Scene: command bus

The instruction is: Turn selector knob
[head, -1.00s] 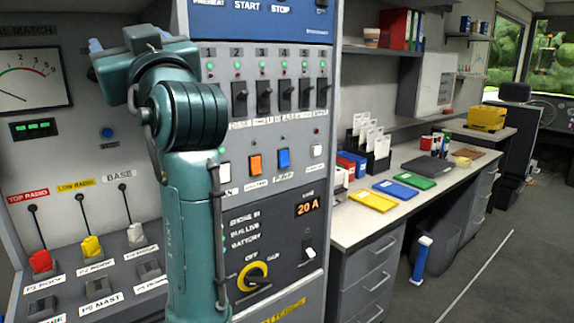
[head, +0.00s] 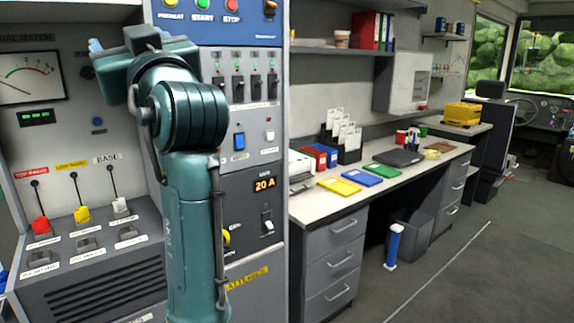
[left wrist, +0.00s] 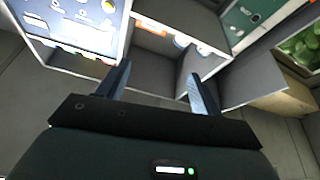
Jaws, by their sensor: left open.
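The yellow selector knob (head: 227,237) is low on the grey switch panel (head: 255,225) in the head view. My arm covers most of it, so its setting cannot be read. My left gripper (head: 124,42) is raised at the upper left, well above the knob and apart from it in the picture. In the left wrist view my left gripper (left wrist: 158,74) has its two fingers spread with nothing between them. That view shows grey open compartments beyond the fingers; I cannot make out the knob there. My right gripper is not in view.
A slanted console with red (head: 40,225), yellow (head: 81,214) and white levers stands at the left. A worktop (head: 315,205) with coloured folders and drawers runs along the right of the panel. A blue cylinder (head: 394,245) stands on the floor. The aisle floor (head: 480,275) is clear.

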